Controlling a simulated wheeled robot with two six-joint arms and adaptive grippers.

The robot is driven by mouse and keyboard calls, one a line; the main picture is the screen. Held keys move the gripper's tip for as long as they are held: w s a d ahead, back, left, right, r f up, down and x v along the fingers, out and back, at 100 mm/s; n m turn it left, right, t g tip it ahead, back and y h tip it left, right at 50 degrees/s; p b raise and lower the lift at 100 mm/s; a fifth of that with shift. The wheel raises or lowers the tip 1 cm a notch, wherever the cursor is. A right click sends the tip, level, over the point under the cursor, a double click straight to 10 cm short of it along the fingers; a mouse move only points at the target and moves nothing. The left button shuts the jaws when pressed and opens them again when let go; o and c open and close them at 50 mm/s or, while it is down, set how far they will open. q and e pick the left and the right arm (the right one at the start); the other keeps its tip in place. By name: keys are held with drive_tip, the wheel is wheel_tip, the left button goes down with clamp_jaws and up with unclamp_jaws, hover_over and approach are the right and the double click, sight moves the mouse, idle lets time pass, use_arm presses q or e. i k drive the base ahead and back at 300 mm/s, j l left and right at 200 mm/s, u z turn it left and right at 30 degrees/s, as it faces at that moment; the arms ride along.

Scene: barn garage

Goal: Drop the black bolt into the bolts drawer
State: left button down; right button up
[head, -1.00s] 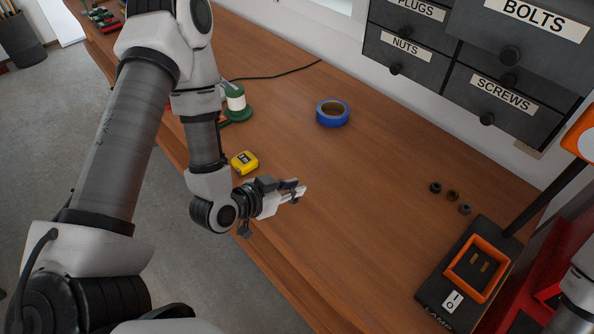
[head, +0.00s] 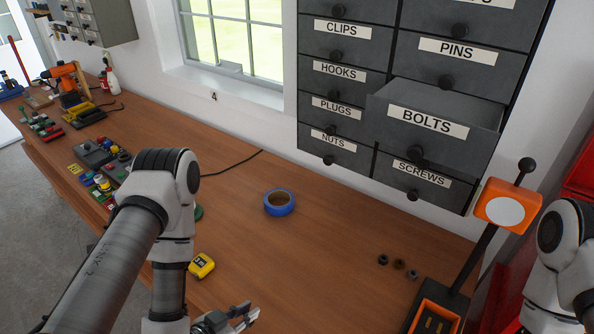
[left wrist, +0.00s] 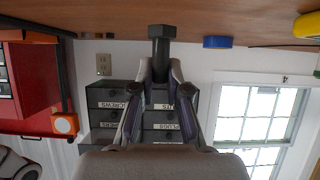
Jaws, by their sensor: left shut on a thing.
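The bolts drawer (head: 400,136) is pulled out of the dark grey cabinet, with its label facing me and part of its open top showing. My left gripper (head: 246,316) is low over the bench, left of and well below the drawer. In the left wrist view, which looks upside down, the left gripper (left wrist: 161,74) is shut on the black bolt (left wrist: 161,50), holding it between its fingertips with the wide head outward. In the head view the bolt is too small to make out surely. My right gripper is out of view; only part of that arm shows at the right.
Blue tape (head: 279,203) and a yellow tape measure (head: 201,265) lie on the bench (head: 330,260). The closed screws drawer (head: 421,188) is just below the bolts drawer.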

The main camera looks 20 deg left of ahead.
sight(442, 150)
drive_tip(key=k+j, duration=0.25)
drive_tip(key=k, duration=0.2)
drive_tip(key=k+j, duration=0.25)
drive_tip(key=k, duration=0.25)
